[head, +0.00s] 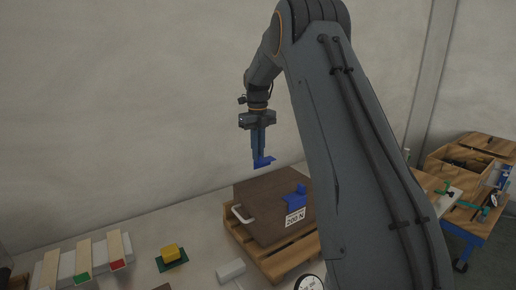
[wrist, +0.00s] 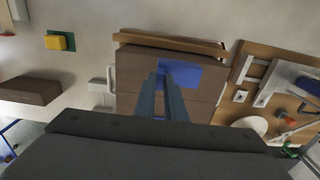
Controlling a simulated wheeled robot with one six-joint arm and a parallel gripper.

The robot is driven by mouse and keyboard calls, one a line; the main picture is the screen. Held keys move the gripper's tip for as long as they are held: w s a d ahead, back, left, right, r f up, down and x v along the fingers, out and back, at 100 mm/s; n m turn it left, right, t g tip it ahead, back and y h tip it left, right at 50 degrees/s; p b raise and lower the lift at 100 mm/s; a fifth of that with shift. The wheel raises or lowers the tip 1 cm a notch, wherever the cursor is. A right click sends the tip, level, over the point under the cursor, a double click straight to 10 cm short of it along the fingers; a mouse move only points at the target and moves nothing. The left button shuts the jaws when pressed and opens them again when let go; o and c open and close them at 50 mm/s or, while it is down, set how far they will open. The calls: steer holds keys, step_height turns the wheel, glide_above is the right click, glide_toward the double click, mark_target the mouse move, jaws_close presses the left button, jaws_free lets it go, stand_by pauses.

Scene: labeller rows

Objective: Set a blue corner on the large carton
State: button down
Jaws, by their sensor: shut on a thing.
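My gripper (head: 260,155) is shut on a blue corner (head: 264,162) and holds it in the air above the large carton. In the wrist view this blue corner (wrist: 182,73) shows at the fingertips, over the carton (wrist: 135,72). The large brown carton (head: 258,205) stands on a wooden pallet (head: 262,258), with clear air between its top and the held corner. Another blue corner (head: 295,198) sits on the carton's front right edge, above a white label reading 200 N. My arm hides the carton's right side in the head view.
A white handle (head: 242,214) is at the carton's left. A yellow block (head: 171,251) on a green plate, and slats with red and green ends (head: 84,258), lie further left. A wooden bench (head: 470,175) with tools stands at right. Another brown box (wrist: 30,90) shows in the wrist view.

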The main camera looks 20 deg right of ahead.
steer(key=shift+f+b, duration=0.3)
steer(key=shift+f, duration=0.85)
steer(key=shift+f+b, duration=0.5)
steer(key=shift+f, duration=1.55)
stand_by(1.1)
steer(key=c, duration=1.7)
jaws_free()
steer(key=shift+c, duration=0.2)
steer(key=shift+r, duration=0.1)
step_height(320, 180, up, 8)
steer(key=b, duration=0.2)
steer(key=shift+f+b, duration=0.2)
steer(key=shift+b, duration=0.1)
